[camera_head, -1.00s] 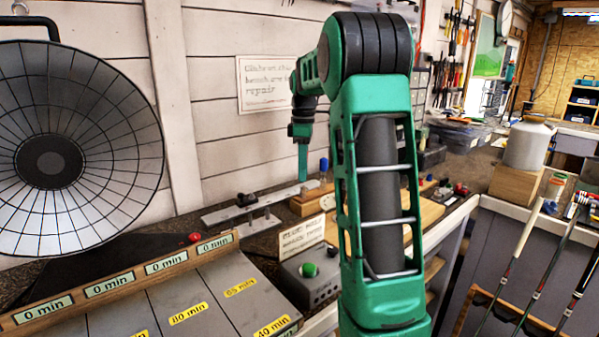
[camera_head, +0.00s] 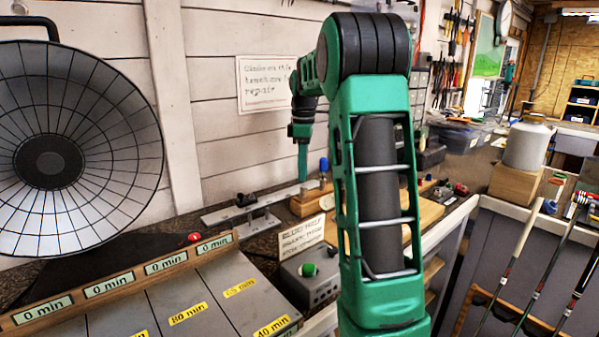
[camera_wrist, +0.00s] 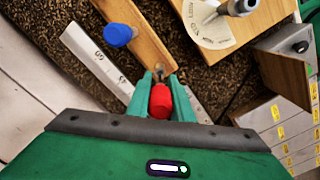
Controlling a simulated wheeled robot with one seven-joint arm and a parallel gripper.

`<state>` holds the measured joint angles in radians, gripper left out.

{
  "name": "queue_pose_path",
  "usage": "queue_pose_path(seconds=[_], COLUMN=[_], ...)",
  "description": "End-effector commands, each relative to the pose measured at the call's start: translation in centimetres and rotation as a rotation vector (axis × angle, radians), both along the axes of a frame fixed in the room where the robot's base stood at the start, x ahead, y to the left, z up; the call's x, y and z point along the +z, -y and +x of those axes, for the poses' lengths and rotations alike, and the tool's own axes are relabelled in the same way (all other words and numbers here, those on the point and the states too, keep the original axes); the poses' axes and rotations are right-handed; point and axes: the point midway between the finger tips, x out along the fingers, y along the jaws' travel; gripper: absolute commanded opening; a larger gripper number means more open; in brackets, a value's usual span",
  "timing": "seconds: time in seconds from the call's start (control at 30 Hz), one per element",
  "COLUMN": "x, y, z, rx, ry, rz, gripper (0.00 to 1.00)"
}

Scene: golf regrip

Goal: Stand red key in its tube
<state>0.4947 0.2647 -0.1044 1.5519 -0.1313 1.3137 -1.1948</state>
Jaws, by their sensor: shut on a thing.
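My gripper (camera_wrist: 155,90) is shut on the red key (camera_wrist: 160,101), whose red head sits between the two green fingers in the wrist view. The key's lower end is hidden below its head. A wooden block (camera_wrist: 148,36) lies just ahead of the fingers, with a round hole, likely a tube mouth, at its near end. A blue key (camera_wrist: 118,35) stands in the same block. In the head view my gripper (camera_head: 302,165) hangs beside the block (camera_head: 308,200), and the blue key (camera_head: 323,164) is behind it. I cannot tell whether the red key is inside the tube.
A ruler-like metal bar (camera_wrist: 88,50) lies beside the block. A wooden board with a pale dial (camera_wrist: 212,28) is close on the other side. A grey box with a green button (camera_head: 308,270) and a large round reflector (camera_head: 75,150) stand nearer.

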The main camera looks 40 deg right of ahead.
Motion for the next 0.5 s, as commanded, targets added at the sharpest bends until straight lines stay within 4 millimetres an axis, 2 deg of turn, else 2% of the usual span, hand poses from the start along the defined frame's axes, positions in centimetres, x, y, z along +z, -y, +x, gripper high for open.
queue_pose_path(seconds=[0.5], x=[-1.1], y=[0.0], z=[0.0], rx=[0.0], ry=[0.0], rz=[0.0], gripper=[0.0])
